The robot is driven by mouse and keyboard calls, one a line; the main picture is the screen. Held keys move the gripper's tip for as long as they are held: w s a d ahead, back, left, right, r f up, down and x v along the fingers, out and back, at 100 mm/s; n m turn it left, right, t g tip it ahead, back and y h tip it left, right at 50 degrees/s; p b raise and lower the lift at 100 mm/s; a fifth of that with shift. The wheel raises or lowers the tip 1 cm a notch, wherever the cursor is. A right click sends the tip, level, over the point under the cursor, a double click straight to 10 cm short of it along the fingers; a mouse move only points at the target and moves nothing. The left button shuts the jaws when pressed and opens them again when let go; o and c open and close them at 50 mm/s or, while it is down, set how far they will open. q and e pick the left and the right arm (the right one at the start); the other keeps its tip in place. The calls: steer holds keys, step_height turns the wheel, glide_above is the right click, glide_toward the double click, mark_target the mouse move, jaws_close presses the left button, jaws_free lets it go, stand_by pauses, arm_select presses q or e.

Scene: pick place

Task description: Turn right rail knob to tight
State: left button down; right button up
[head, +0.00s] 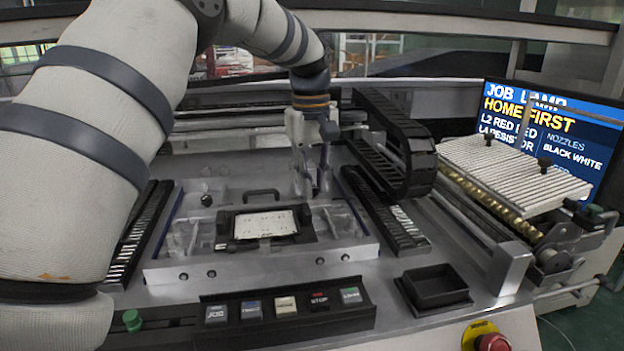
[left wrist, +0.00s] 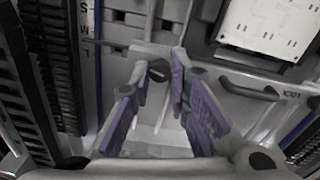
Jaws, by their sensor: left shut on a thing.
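My left gripper (head: 322,190) reaches down from above to the right rear of the machine's framed bed, beside the right-hand rail (head: 365,215). In the left wrist view its purple-padded fingers (left wrist: 165,72) close in toward each other at the tips. A matching black knob (head: 206,200) stands uncovered at the left side of the bed. The letters S, M and L show on the rail strip (left wrist: 84,32) beside the fingers. My right gripper is in neither view.
A white board (head: 265,224) lies in a black holder in front of a black handle (head: 261,193). A black cable chain (head: 400,140) arches close right of the gripper. Buttons (head: 285,305), an empty black tray (head: 435,287) and a red stop button (head: 492,342) line the front.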

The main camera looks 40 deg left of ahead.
arm_select(q)
steer(key=m, duration=0.5)
steer(key=shift+m, duration=0.3)
steer(key=m, duration=1)
steer(key=shift+a+m+g, duration=0.1)
steer(key=shift+m+g, duration=0.2)
steer(key=shift+m, duration=2.2)
steer(key=c, duration=1.5)
jaws_free()
